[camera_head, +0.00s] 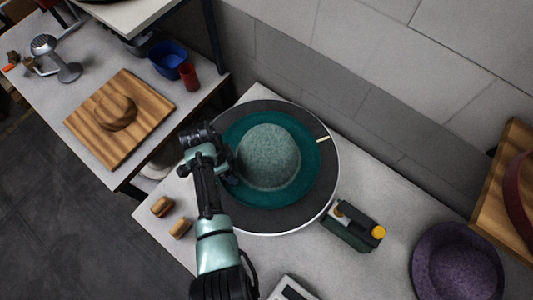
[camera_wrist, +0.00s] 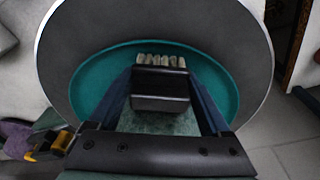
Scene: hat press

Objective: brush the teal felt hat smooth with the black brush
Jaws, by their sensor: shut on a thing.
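The teal felt hat (camera_head: 268,157) lies brim down on a round dark grey plate with a pale edge (camera_head: 255,220). Its crown looks greyer and more speckled than its smooth teal brim, which also shows in the wrist view (camera_wrist: 90,85). My gripper (camera_head: 231,177) is at the left side of the hat, over the brim beside the crown. In the wrist view it is shut on the black brush (camera_wrist: 160,88), whose pale bristle tufts show at the far edge. The brush is mostly hidden in the head view; I cannot tell whether it touches the felt.
A dark green box with a yellow knob (camera_head: 350,228) stands right of the plate. A purple hat (camera_head: 455,265) lies farther right. Two small wooden pieces (camera_head: 170,217) lie left of my arm. A side table holds a wooden board (camera_head: 88,142). A grey wall rises behind.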

